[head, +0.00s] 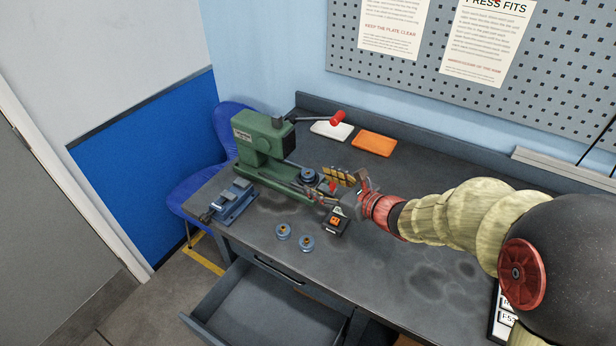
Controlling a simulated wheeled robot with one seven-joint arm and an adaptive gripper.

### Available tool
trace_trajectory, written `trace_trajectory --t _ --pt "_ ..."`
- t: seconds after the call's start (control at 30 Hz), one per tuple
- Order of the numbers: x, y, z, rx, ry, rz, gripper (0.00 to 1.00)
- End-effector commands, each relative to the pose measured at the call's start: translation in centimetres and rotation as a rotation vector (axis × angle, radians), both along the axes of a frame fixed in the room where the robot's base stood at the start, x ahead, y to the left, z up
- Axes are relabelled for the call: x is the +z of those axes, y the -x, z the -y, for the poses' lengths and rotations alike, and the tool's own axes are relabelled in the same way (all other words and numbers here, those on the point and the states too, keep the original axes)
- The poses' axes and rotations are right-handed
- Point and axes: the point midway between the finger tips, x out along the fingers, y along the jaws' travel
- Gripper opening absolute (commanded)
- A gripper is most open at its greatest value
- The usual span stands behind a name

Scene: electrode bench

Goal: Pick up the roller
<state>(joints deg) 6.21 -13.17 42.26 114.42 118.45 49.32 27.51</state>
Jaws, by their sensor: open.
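Two small round blue-grey pieces with brass-coloured centres, which look like rollers, stand on the bench top: the left one (283,231) and the right one (306,243). They are close together and apart from each other. A similar dark round piece (308,175) sits at the green machine (262,142). I cannot tell which of these is the task's roller. My gripper (334,195) is open, beside the machine's front end, above and right of the two loose pieces. Its fingers are small and overlap machine parts, so contact there is unclear.
A blue-grey vise-like fixture (233,202) stands left of the loose pieces. A small black box with an orange switch (335,221) stands right of them. An open drawer (262,306) juts out below. Orange (374,144) and white (332,130) pads lie at the back. The bench's right-middle is clear.

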Motion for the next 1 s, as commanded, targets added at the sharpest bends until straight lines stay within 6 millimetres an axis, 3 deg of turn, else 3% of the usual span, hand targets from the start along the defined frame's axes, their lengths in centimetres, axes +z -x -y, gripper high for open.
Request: trace_trajectory --t 0.23,0.8,1.0 --pt "-1.8 -2.1 1.5 -0.106 -0.088 -0.048 0.53" --pt "-4.1 -7.6 -1.5 -0.106 -0.087 -0.047 0.53" --pt "-4.1 -8.2 -1.9 -0.108 -0.087 -0.045 0.53"
